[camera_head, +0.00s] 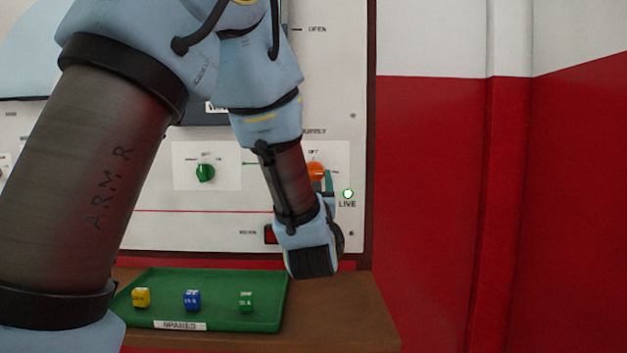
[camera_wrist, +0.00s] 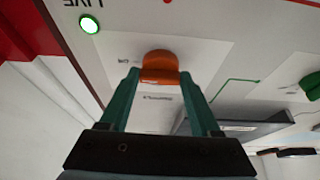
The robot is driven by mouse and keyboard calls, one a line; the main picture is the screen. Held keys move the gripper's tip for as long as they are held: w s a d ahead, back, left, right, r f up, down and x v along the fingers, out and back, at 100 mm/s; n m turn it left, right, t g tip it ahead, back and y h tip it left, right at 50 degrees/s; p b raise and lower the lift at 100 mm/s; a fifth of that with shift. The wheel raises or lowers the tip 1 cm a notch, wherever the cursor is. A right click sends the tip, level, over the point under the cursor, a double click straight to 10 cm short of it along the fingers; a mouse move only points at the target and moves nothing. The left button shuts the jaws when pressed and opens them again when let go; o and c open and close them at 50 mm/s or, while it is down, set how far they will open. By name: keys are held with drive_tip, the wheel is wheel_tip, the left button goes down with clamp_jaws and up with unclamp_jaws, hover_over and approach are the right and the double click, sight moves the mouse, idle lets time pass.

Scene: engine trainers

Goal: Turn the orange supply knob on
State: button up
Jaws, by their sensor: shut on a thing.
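The orange supply knob (camera_head: 315,169) is on a white plate on the panel, partly hidden by my arm in the head view. In the wrist view the orange knob (camera_wrist: 160,66) sits between the two green fingers of my gripper (camera_wrist: 158,74), which is shut on it. My gripper (camera_head: 327,180) reaches the knob from below right in the head view. An OFF mark shows above the knob, and a small mark shows beside it. The knob's exact pointing is hard to tell. The LIVE lamp (camera_head: 348,194) glows green; it also glows in the wrist view (camera_wrist: 89,24).
A green knob (camera_head: 205,173) is on a plate left of my forearm. A dark red window (camera_head: 271,235) is below. A green tray (camera_head: 240,322) holds yellow, blue and green blocks on a brown shelf (camera_head: 345,315). Space right of the panel is clear.

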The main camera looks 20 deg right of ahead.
drive_tip(key=shift+f, duration=0.1)
drive_tip(key=o, duration=1.4)
drive_tip(key=shift+s, duration=0.1)
drive_tip(key=b+v, duration=0.1)
drive_tip(key=v, duration=0.9)
drive_tip(key=shift+s+a+b, duration=0.2)
drive_tip(key=shift+s+b, duration=0.05)
drive_tip(key=shift+b, duration=0.15)
drive_tip(key=shift+a+f, duration=0.1)
